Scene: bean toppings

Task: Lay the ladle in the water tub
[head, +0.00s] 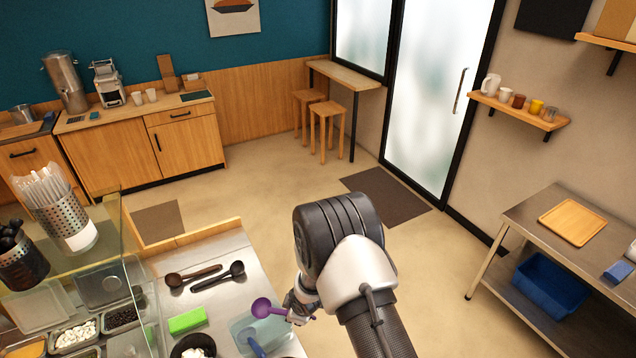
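A purple ladle (262,308) is in my gripper (299,311), which looks shut on its handle. The bowl of the ladle points left, and a bit of purple handle shows past the fingers on the right. The water tub (236,326) is a pale, see-through tub on the steel counter, just below the ladle in the picture. A blue utensil (257,346) stands in the tub. I cannot tell the exact height of the ladle over the tub. My arm hides the counter to the right.
Two dark ladles, one brown (193,276) and one black (219,277), lie on the counter (215,258). A green sponge-like block (187,320) and a black bowl (180,350) with white contents are left of the tub. Glass (125,270) and topping pans (122,316) stand further left.

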